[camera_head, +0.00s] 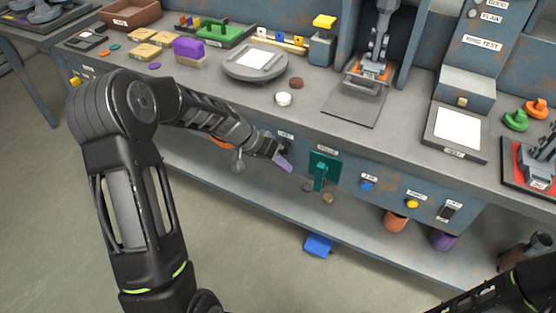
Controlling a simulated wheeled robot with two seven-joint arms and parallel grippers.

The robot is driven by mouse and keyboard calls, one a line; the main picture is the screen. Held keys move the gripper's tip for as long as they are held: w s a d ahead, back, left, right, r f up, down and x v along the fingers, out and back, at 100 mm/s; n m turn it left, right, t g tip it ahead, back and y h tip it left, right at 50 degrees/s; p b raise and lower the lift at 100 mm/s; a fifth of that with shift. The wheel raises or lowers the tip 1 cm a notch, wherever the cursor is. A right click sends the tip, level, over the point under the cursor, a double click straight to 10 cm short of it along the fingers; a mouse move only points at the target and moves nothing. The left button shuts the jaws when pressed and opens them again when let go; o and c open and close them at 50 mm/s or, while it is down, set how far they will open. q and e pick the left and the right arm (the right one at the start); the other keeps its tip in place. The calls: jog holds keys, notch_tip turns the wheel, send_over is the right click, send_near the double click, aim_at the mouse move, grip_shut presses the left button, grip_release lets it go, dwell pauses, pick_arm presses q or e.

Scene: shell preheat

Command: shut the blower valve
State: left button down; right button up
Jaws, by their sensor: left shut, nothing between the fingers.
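Small controls with labels too small to read run along the bench's front panel, so I cannot tell by label which is the blower valve. A teal plate with a teal handle (320,177) sits at the middle of the panel. Left of it a purple lever (284,163) slants down to the right. My left gripper (268,153) is shut and empty right beside the purple lever; I cannot tell whether they touch. The arm hides part of the panel, including most of an orange piece (220,143). Only a dark part of my right arm shows at the lower right.
Right of the teal handle are a blue knob (367,185), a yellow button (412,203) and a dark switch (449,211). The bench top (210,94) above holds a round plate (255,63) and several blocks.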

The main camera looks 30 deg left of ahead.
aim_at(321, 174)
pick_arm(q)
jog(key=w+d+f, duration=0.2)
jog(key=d+f, duration=0.2)
jog(key=d, duration=0.2)
jog(key=shift+d+p, duration=0.2)
jog(key=shift+p, duration=0.1)
pick_arm(e)
jog(key=shift+r, duration=0.3)
pick_arm(q)
jog(key=shift+f, duration=0.1)
